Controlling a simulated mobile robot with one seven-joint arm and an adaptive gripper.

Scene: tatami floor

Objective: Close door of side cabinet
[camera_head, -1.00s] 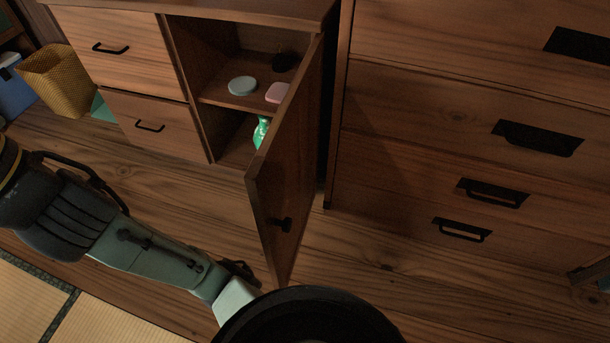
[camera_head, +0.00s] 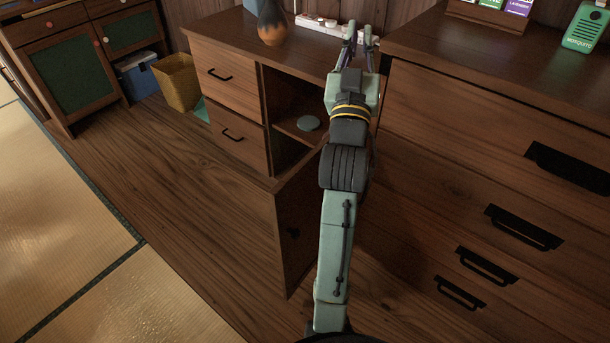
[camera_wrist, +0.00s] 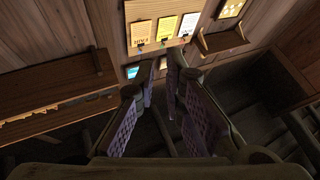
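The wooden side cabinet (camera_head: 225,58) stands in the middle of the head view, with two drawers on its left and an open compartment on its right. My arm crosses in front of the door and compartment, hiding part of both. My gripper (camera_head: 358,48) is raised near the cabinet top's right end, fingers apart. In the wrist view my gripper (camera_wrist: 160,75) is open with nothing between its purple-padded fingers.
A round pale-blue item (camera_head: 308,123) lies on the compartment shelf. A vase (camera_head: 272,22) stands on the cabinet top. A tall drawer chest (camera_head: 470,120) stands close at right. A yellow basket (camera_head: 178,82) is at left. The floor left of the door is clear.

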